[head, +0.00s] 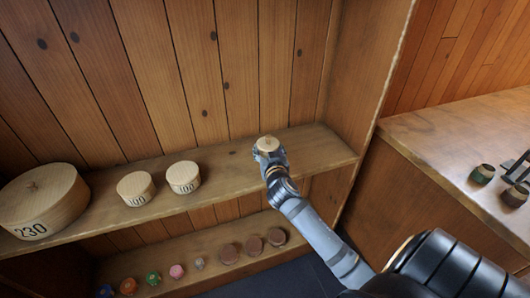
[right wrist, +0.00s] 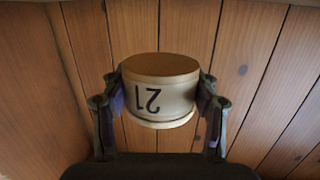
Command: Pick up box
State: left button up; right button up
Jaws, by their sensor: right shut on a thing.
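A small round wooden box (head: 268,143) with a pale lid is held in my right gripper (head: 271,158) at the right part of the upper shelf. In the right wrist view the box (right wrist: 160,92) sits between the two fingers (right wrist: 160,105), which press its sides. Its wall carries dark digits that look like 21, upside down in that view. Whether the box touches the shelf is hard to tell. My left gripper is not in view.
Two round boxes (head: 136,188) (head: 183,177) marked 100 and a large one (head: 43,200) marked 230 stand left on the upper shelf (head: 225,178). Several small coloured spools (head: 153,278) line the lower shelf. A counter (head: 450,135) with small cups (head: 482,173) is at right.

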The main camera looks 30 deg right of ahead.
jog(key=s+a+r, duration=0.2)
jog(key=s+r, duration=0.3)
jog(key=s, duration=0.5)
jog(key=shift+a+r, duration=0.2)
jog(key=shift+r, duration=0.1)
